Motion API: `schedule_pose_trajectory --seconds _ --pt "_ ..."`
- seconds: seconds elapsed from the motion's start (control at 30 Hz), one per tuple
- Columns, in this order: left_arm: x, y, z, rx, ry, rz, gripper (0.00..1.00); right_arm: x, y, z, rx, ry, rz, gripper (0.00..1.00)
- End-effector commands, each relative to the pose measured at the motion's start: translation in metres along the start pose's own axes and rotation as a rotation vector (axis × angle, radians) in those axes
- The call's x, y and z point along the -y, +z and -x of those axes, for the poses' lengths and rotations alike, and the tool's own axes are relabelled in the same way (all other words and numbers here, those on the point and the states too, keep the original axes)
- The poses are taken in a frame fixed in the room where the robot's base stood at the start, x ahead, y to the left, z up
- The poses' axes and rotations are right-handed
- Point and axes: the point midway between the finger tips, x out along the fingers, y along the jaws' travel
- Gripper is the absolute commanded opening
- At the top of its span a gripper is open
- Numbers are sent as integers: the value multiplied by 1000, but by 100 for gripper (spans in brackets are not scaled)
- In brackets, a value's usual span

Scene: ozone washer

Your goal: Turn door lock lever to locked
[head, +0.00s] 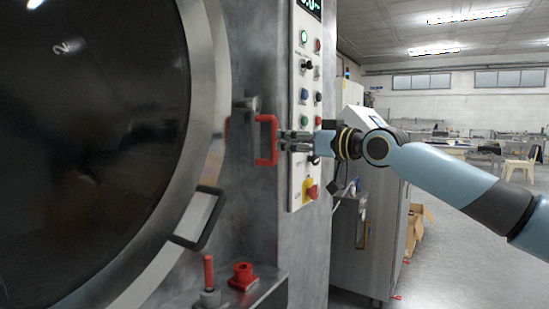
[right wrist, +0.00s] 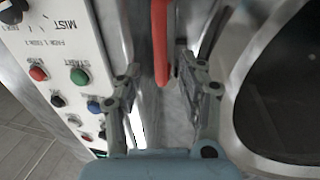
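The door lock lever (head: 274,141) is a red, D-shaped handle on a grey metal mount, beside the rim of the round washer door (head: 110,130). My right gripper (head: 286,141) reaches it from the right, level with its vertical bar. In the right wrist view the red bar of the lever (right wrist: 160,40) shows between the two fingers of the open gripper (right wrist: 160,72), with gaps on both sides. I cannot tell whether a finger touches it. My left gripper is not in view.
The control panel (head: 303,80) with buttons and knobs stands close behind my right gripper. A black door handle (head: 211,221) sits on the door rim. Below are a red-handled valve (head: 209,272) and a red fitting (head: 243,274).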

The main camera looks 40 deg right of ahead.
Motion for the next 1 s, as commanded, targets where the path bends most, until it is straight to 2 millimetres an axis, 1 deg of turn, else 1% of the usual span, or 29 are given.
schedule_pose_trajectory --seconds 0.03,0.2,0.33,0.5,0.77,1.0 --pt "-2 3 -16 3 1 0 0 1 6 -8 -6 -4 -3 40" --pt "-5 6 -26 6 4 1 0 2 2 -34 -4 -4 -5 40" --pt "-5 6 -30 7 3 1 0 0 0 -49 -3 -1 -3 40" --pt "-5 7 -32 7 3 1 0 1 -1 -58 0 -2 0 40" --pt "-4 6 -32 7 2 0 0 1 -1 -59 1 -2 1 40" --pt "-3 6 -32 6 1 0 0 1 -1 -59 1 -2 1 9"
